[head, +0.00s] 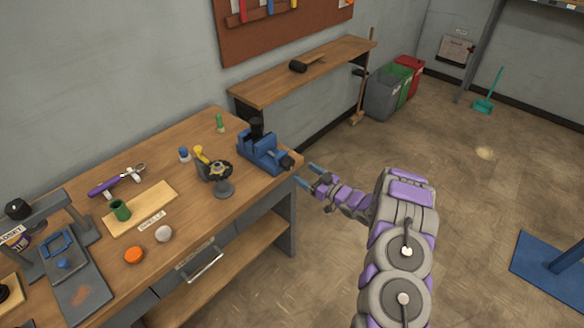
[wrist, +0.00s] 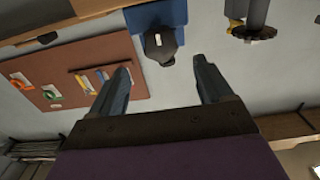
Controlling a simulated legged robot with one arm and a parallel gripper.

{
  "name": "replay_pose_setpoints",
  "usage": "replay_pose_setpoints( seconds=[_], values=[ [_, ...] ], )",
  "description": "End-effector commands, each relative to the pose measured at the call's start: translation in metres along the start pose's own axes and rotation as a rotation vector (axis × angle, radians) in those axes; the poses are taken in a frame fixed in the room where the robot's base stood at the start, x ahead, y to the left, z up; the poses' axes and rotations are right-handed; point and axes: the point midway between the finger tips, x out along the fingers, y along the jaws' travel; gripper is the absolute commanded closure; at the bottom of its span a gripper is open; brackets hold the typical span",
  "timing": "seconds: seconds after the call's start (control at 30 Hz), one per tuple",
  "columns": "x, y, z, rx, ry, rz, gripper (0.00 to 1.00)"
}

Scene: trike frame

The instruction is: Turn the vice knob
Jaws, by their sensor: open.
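The blue vice (head: 262,150) sits at the right end of the wooden workbench. Its dark knob (head: 288,162) sticks out past the bench's right edge. My gripper (head: 307,175) is just right of the knob, apart from it, with its fingers pointing toward the vice. In the wrist view my gripper (wrist: 162,66) is open and empty. The dark knob (wrist: 160,46) shows beyond and between the fingertips, with the blue vice (wrist: 155,15) behind it. A small light mark is on the knob.
The workbench (head: 195,250) holds a gauge-like stand (head: 222,185), an orange ball (head: 134,255), a white ball (head: 164,233) and a wooden board (head: 155,205). A wall shelf (head: 310,72) is behind. The floor right of the bench is open, with bins (head: 385,95) further back.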

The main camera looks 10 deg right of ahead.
Motion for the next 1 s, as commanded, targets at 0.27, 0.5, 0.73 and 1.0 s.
replay_pose_setpoints(
  seconds=[0.27, 0.5, 0.73, 1.0],
  values=[
    [0.051, -0.001, 0.001, -0.003, 0.000, -0.002, 0.21],
    [0.072, -0.001, 0.001, 0.001, 0.000, -0.001, 0.21],
    [0.075, 0.000, 0.000, 0.001, -0.001, 0.001, 0.21],
    [0.074, 0.000, 0.000, 0.001, -0.001, 0.001, 0.37]
  ],
)
